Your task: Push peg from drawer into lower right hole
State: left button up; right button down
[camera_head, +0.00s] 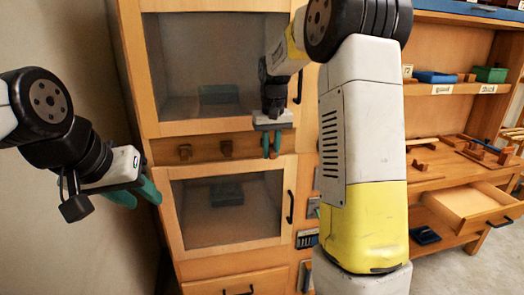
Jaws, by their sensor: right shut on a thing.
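My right gripper (271,145) points down in front of the wooden cabinet, at the right end of the rail between its two glass doors. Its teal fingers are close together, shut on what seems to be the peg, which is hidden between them. Two brown wooden pegs (185,152) (226,149) stick out of the rail to the left of this gripper. I cannot make out the lower right hole. My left gripper (136,194) is at the left, its teal fingers apart and empty, beside the cabinet's left edge. An open wooden drawer (480,207) at the right looks empty inside.
The upper glass door (180,60) and lower glass door (190,225) are shut, with black handles. Shelves at the right hold a blue box (436,77), a green box (490,74) and wooden pieces. My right arm hides the middle. Floor shows at the lower right.

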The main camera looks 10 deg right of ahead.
aim_at(270, 147)
jog(key=shift+w, duration=1.2)
jog(key=c, duration=1.2)
grip_release()
jog(key=shift+r, duration=0.1)
jog(key=r, duration=0.5)
jog(key=s+r, duration=0.1)
jog(key=r, duration=0.1)
jog(key=shift+r, duration=0.25)
jog(key=s+r+t+y, duration=0.2)
jog(key=s+r+t, duration=0.1)
jog(key=s, duration=1.7)
jog(key=s+a+f+t, duration=0.2)
jog(key=s+f, duration=0.2)
jog(key=s, duration=0.5)
jog(key=shift+f, duration=0.15)
